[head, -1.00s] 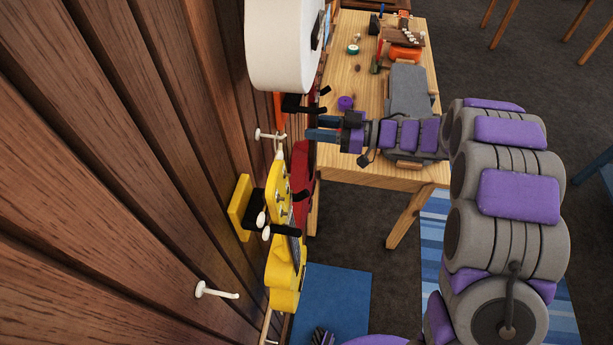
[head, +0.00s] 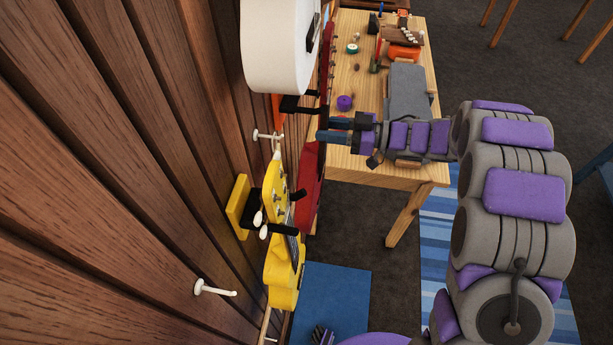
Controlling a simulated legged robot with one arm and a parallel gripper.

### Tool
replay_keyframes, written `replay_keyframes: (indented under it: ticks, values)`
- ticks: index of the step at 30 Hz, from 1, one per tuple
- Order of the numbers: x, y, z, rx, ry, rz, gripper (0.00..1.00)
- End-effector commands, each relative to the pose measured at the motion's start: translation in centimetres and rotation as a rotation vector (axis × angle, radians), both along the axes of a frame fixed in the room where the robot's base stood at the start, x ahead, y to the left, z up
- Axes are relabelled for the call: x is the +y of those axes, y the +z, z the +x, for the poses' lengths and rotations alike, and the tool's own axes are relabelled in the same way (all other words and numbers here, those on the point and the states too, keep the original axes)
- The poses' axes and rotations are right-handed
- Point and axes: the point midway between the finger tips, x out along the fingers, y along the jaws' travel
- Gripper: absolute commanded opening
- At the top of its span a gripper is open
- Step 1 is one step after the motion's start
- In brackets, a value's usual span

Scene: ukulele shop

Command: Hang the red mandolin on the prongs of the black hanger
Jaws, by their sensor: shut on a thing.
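The red mandolin's body (head: 308,185) hangs below my gripper, partly hidden behind the yellow ukulele. A narrow red part with pegs (head: 326,60) rises above my gripper, beside the white instrument, and looks like its headstock. My gripper (head: 320,131) has blue fingers pointing left, shut on the mandolin where its neck runs. The grip itself is hard to see. Black prongs (head: 300,104) stick out from the wall just left of and above my fingertips, below the white instrument. The mandolin appears to stand off to the right of them; exact contact cannot be told.
A yellow ukulele (head: 282,270) hangs on another black-pronged holder with a yellow plate (head: 238,207). A white instrument (head: 283,45) hangs above. White pegs (head: 214,288) jut from the wooden wall. A workbench (head: 355,165) with tools stands behind my gripper.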

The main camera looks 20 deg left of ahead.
Motion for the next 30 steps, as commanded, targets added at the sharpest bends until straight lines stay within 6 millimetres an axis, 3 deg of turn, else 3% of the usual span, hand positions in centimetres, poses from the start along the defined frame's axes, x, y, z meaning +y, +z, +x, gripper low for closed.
replay_keyframes:
  ticks: [30]
  values:
    - [-3.4, 0.1, 0.9, 0.000, -0.002, 0.001, 0.00]
